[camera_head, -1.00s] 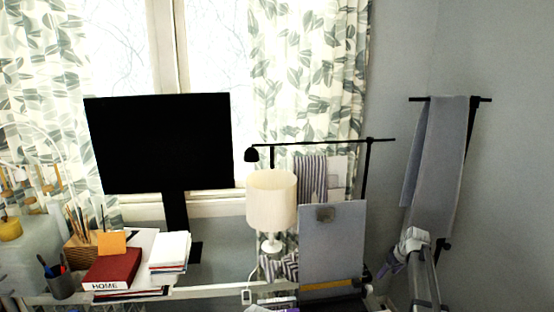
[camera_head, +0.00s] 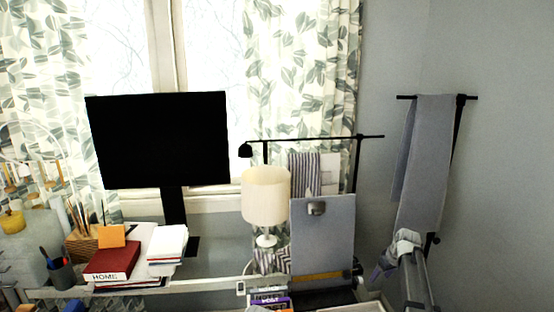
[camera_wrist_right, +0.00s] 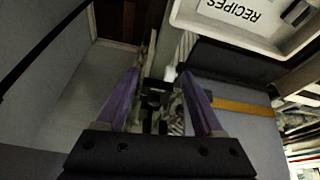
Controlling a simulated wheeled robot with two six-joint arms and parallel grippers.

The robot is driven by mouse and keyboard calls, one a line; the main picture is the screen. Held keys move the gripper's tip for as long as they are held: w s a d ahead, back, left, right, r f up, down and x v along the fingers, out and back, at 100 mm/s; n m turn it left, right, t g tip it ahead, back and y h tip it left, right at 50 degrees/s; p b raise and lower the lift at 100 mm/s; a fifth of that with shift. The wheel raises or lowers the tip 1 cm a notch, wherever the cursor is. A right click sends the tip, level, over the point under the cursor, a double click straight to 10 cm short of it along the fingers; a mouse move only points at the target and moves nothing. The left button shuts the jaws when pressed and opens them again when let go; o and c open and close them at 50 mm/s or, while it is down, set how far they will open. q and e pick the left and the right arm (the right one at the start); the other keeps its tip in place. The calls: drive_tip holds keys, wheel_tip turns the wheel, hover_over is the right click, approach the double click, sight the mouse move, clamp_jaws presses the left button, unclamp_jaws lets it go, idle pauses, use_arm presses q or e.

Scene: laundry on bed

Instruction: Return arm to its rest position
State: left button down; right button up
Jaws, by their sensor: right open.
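My right gripper (camera_head: 384,270) shows in the head view at the lower right, with purple fingers pointing away from me, in front of the lower end of a hanging grey cloth (camera_head: 425,150). In the right wrist view the two purple fingers (camera_wrist_right: 162,78) are spread apart. Nothing is held between them. The right forearm runs down out of the bottom of the head view. My left gripper is not in view.
A grey board (camera_head: 325,240) with a clip stands left of my right gripper. A lamp (camera_head: 266,195), a black monitor (camera_head: 158,140) and books (camera_head: 110,262) are farther left. A white box marked RECIPES (camera_wrist_right: 250,35) shows in the right wrist view. The right wall side looks clear.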

drive_tip(key=s+a+f+g, duration=0.1)
drive_tip(key=s+a, duration=0.6)
drive_tip(key=a, duration=0.3)
drive_tip(key=s+a+g, duration=0.1)
drive_tip(key=s+a, duration=0.7)
drive_tip(key=a, duration=0.3)
drive_tip(key=s+a+g+h, duration=0.1)
drive_tip(key=s+a, duration=0.4)
drive_tip(key=s, duration=0.4)
drive_tip(key=s+a+g+h, duration=0.1)
drive_tip(key=s+a, duration=0.3)
drive_tip(key=s, duration=0.6)
drive_tip(key=shift+s+a+f+h, duration=0.15)
drive_tip(key=shift+s+a+h, duration=0.15)
drive_tip(key=shift+a, duration=0.05)
